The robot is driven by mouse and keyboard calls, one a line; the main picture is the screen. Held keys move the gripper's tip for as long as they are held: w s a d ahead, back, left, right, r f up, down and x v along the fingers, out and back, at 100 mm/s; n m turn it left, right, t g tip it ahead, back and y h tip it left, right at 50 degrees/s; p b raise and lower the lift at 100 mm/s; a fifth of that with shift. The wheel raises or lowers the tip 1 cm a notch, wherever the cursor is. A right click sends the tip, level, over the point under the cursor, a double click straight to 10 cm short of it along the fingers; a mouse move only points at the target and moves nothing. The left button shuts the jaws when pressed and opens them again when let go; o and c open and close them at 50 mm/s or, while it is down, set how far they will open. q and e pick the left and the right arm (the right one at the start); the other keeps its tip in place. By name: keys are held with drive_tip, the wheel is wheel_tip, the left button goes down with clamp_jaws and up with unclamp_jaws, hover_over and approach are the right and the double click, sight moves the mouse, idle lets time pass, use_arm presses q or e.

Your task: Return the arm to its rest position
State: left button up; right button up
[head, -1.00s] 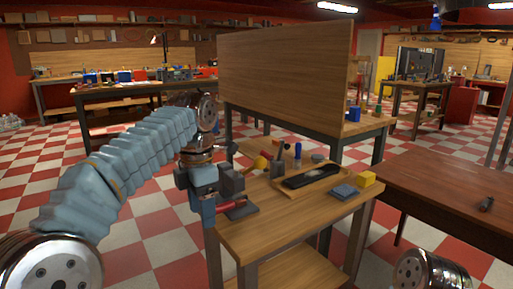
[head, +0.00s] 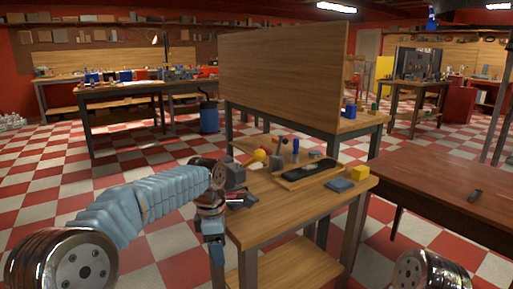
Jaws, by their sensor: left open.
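My left arm comes in from the left in a pale blue ribbed sleeve and bends at a shiny metal wrist. My left gripper (head: 215,252) hangs below the wrist, pointing down, beside the left edge of the small wooden workbench (head: 275,215). It is open, and I see nothing held in it. Its fingertips are small and partly run together in the picture. The wrist partly hides the bench's left corner. My right gripper is out of view; only a shiny metal part of my right arm shows at the lower right.
The bench carries a tray (head: 292,187) with a dark object, a yellow block (head: 360,173), a blue-grey block (head: 339,185) and a yellow ball (head: 259,155). A darker table (head: 430,190) stands to the right. A tall wooden panel (head: 285,75) rises behind. Checkered floor is open at the left.

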use_arm(q)
drive_tip(key=s+f+m+h, duration=0.15)
drive_tip(key=f+m, duration=0.25)
drive_tip(key=f, duration=0.8)
drive_tip(key=s+f+m+h, duration=0.1)
drive_tip(key=s+f+m, duration=0.25)
drive_tip(key=f, duration=0.85)
drive_tip(key=s+f+m, duration=0.5)
drive_tip(key=s+f, duration=0.2)
drive_tip(key=s, duration=0.3)
drive_tip(key=s+a+f+m, duration=0.1)
drive_tip(key=s+f+m, duration=0.4)
drive_tip(key=s, duration=0.5)
wheel_tip(320, 180, down, 3)
drive_tip(key=shift+r+t+h, duration=0.1)
drive_tip(key=shift+t+h, duration=0.2)
drive_tip(key=shift+h, duration=0.15)
